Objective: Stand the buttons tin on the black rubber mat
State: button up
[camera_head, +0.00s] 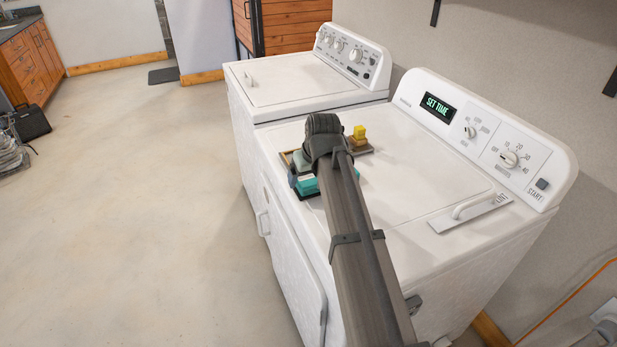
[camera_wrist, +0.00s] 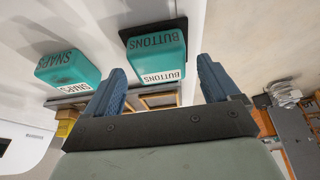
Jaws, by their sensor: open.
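The buttons tin (camera_wrist: 158,55) is a teal block-shaped tin with a white label. It stands on a flat black patch that looks like the black rubber mat (camera_wrist: 127,33), whose edge shows around it. In the head view, the tin (camera_head: 307,187) is near the front edge of the right-hand machine, partly behind my arm. My gripper (camera_wrist: 160,85) is open, its blue fingers apart and empty. The tin is beyond the fingertips, roughly between them in the wrist view, with no clear contact. The mat is mostly hidden.
A teal snaps tin (camera_wrist: 70,68) stands beside the buttons tin, toward the control panel. A wooden tray (camera_head: 285,158) and yellow blocks (camera_head: 358,136) on a board sit beyond my gripper. A handle (camera_head: 470,207) is at the machine top's right. The middle right of the top is clear.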

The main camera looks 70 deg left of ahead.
jog(key=v, duration=1.1)
jog(key=shift+r, duration=0.25)
jog(key=shift+d, duration=0.15)
